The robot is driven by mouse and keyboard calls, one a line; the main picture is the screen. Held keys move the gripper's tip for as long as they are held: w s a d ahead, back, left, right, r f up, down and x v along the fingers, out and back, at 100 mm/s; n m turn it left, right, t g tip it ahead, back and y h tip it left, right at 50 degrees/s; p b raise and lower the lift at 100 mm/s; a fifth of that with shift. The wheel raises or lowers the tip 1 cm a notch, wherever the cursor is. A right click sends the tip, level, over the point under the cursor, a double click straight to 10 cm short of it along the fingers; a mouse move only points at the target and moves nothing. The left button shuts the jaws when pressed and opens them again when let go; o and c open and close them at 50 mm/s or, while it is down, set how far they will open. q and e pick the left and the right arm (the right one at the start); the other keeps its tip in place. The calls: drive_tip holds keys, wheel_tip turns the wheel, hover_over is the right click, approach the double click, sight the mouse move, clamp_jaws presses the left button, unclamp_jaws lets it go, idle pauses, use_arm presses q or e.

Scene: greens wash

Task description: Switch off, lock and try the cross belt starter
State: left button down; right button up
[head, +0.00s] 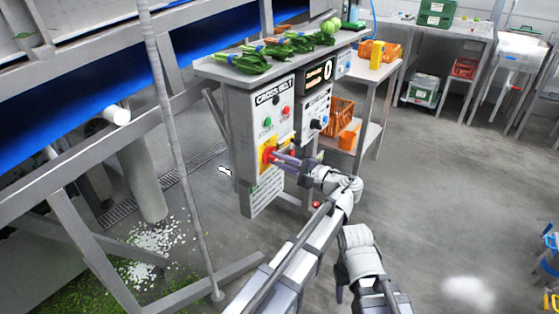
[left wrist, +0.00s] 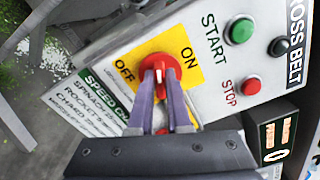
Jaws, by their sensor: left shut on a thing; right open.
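The CROSS BELT starter panel (head: 266,118) is on a grey cabinet under a bench. Its red rotary switch (left wrist: 160,68) sits on a yellow plate (left wrist: 187,46) marked ON and OFF. My left gripper (head: 281,158) is at the switch, its purple fingers closed on the red handle in the left wrist view. The fingers partly cover the handle, so I cannot tell its exact setting. Beside it are a green START button (left wrist: 241,31) and a red STOP button (left wrist: 250,87). My right gripper (head: 341,284) is low near the bottom middle, apart from the panel; its fingertips are hard to make out.
Leafy greens (head: 252,60) lie on the bench above. A small red thing (head: 316,205) shows below the left gripper. A blue conveyor (head: 75,110) runs at left.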

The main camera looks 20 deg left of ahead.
use_arm(q)
drive_tip(key=shift+f+n, duration=0.15)
drive_tip(key=shift+n, duration=2.05)
use_arm(e)
drive_tip(key=shift+f, duration=0.1)
use_arm(q)
drive_tip(key=c, duration=0.9)
unclamp_jaws()
drive_tip(key=shift+o, duration=0.2)
drive_tip(key=shift+d, duration=0.1)
use_arm(e)
drive_tip(key=shift+d, duration=0.15)
